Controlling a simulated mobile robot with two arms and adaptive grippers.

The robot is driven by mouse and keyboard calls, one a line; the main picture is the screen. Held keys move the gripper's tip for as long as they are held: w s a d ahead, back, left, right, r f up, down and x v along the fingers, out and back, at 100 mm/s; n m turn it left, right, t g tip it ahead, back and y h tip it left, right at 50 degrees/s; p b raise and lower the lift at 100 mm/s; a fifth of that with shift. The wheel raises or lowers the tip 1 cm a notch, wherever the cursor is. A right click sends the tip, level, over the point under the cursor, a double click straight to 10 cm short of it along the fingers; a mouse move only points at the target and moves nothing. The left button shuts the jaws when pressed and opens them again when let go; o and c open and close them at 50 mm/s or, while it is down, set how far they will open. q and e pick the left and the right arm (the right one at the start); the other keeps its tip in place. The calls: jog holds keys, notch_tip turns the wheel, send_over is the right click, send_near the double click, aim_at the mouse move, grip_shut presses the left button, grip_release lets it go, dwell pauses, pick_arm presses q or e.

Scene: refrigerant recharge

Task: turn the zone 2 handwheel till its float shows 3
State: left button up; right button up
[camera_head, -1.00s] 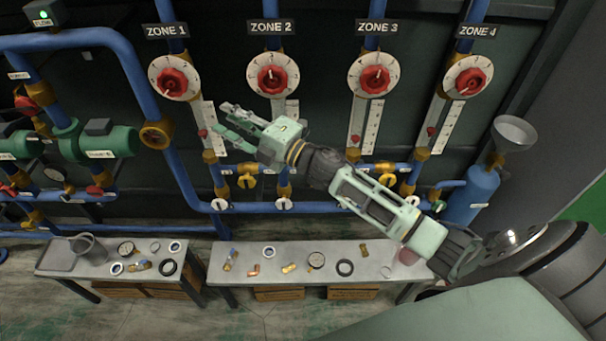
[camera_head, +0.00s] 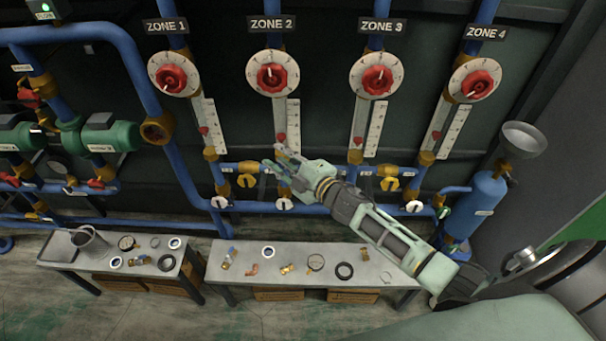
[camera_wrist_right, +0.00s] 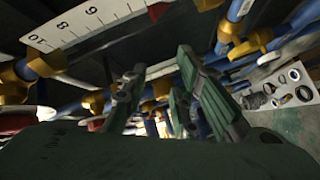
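The zone 2 handwheel (camera_head: 272,77) is red on a white dial below the ZONE 2 sign (camera_head: 271,24). Its flow tube and white scale (camera_head: 293,124) hang under it, with a red float (camera_head: 281,138) low in the tube. The float's exact reading is too small to tell. My right gripper (camera_head: 274,164) is below the handwheel, near the lower end of the zone 2 tube, apart from the wheel. In the right wrist view its green fingers (camera_wrist_right: 162,95) stand apart with nothing between them. My left gripper is not in view.
Red handwheels of zone 1 (camera_head: 173,78), zone 3 (camera_head: 377,80) and zone 4 (camera_head: 474,82) stand alongside. Blue pipes with yellow valves (camera_head: 247,180) run below. A bench (camera_head: 325,281) with loose fittings stands beneath. A blue tank (camera_head: 483,205) with a funnel is at right.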

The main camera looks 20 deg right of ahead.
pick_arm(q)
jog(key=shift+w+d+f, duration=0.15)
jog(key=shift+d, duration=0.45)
pick_arm(e)
jog(key=s+d+f+m+h, duration=0.1)
jog(key=s+d+f+m, duration=0.1)
jog(key=f, duration=0.4)
jog(key=shift+s+d+f+g+h, duration=0.15)
jog(key=shift+d+f+g+h, duration=0.2)
jog(key=shift+d, duration=0.5)
